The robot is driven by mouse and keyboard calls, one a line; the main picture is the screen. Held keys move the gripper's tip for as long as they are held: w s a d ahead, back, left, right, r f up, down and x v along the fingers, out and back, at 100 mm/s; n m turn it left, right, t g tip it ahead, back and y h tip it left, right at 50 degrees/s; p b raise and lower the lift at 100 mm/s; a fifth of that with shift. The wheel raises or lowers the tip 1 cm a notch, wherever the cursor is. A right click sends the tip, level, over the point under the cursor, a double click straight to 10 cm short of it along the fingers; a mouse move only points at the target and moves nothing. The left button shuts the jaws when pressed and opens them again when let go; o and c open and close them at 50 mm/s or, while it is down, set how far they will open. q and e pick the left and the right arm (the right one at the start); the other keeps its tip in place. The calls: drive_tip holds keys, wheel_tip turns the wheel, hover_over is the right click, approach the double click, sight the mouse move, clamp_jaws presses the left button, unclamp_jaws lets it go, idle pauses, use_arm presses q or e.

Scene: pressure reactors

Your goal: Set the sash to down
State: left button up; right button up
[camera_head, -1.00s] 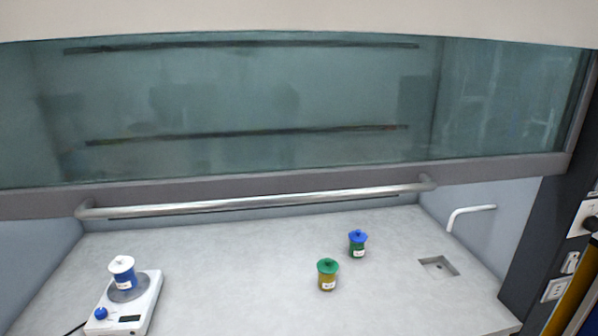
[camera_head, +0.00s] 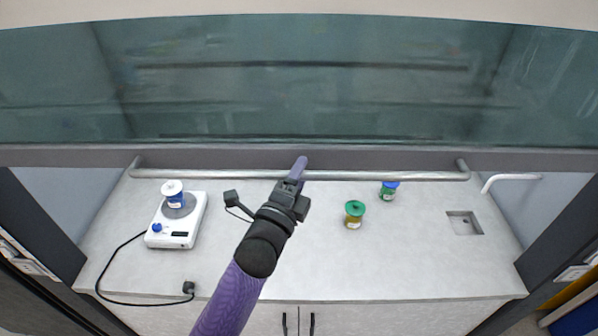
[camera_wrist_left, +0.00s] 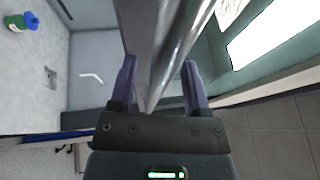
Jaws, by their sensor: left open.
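The sash (camera_head: 300,80) is a tinted glass panel with a grey lower frame, and the worktop shows below it. A metal handle bar (camera_head: 400,176) runs along its lower edge. My left gripper (camera_head: 299,170) reaches up to the middle of the bar in the head view. In the left wrist view, the open fingers of my left gripper (camera_wrist_left: 158,85) stand on both sides of the bar (camera_wrist_left: 178,60), which passes between them. I cannot tell whether either finger touches it. My right gripper is not in view.
On the worktop (camera_head: 290,260) stand a white hotplate (camera_head: 180,232) with a blue, white-lidded vessel (camera_head: 173,195), a green-lidded vessel (camera_head: 354,215) and a blue-lidded vessel (camera_head: 389,190). A small sink (camera_head: 463,223) and a white tap (camera_head: 510,178) are at right.

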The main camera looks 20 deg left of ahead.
use_arm(q)
clamp_jaws()
drive_tip(key=shift+f, duration=0.1)
idle(1.3)
